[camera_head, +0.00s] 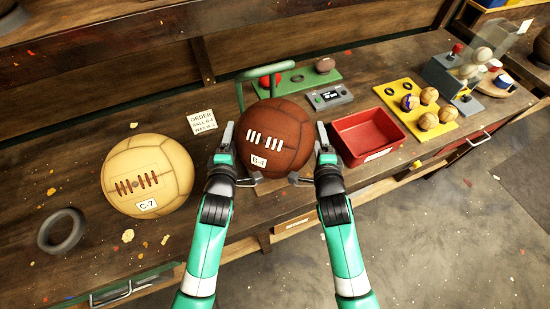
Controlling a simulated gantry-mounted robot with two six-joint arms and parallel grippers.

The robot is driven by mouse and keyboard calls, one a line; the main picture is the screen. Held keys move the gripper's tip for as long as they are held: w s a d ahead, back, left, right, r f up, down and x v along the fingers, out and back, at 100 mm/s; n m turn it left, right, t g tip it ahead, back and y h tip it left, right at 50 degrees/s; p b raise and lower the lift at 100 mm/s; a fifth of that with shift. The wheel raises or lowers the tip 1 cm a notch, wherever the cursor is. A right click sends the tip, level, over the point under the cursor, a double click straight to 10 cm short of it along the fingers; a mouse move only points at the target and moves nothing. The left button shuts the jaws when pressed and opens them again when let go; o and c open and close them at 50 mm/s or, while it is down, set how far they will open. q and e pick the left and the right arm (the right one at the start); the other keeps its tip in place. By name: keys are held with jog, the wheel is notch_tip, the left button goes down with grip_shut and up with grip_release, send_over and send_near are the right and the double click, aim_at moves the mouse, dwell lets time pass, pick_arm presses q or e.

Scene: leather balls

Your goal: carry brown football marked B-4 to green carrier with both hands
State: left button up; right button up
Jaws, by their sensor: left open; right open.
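The brown football (287,115), with white laces and a B-4 label, is at the middle of the bench, between my two grippers. My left gripper (240,157) is open at the ball's left side, and my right gripper (308,157) is open at its right side. Their lower fingers reach toward the ball's near underside; I cannot tell whether they touch it. A green tubular frame (265,72), seemingly the green carrier, stands just behind the ball. Its lower part is hidden by the ball, and I cannot tell whether the ball rests on it.
A cream ball (150,170) marked C-7 and a dark ring (61,231) are at left. An order card (202,122) lies behind. A red tray (348,122), yellow board (400,92) with small balls, grey device (329,96) and green board (309,76) are at right.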

pick_arm(q)
jog(key=o, duration=0.4)
jog(key=shift+a, duration=0.15)
pick_arm(e)
jog(key=shift+d, duration=0.15)
pick_arm(q)
jog(key=shift+f, duration=0.1)
pick_arm(e)
jog(key=o, duration=0.4)
jog(key=shift+f, duration=0.1)
pick_arm(q)
jog(key=v, duration=1.2)
pick_arm(e)
jog(key=v, duration=1.2)
pick_arm(q)
jog(key=shift+a, duration=0.15)
pick_arm(e)
jog(key=shift+d, duration=0.15)
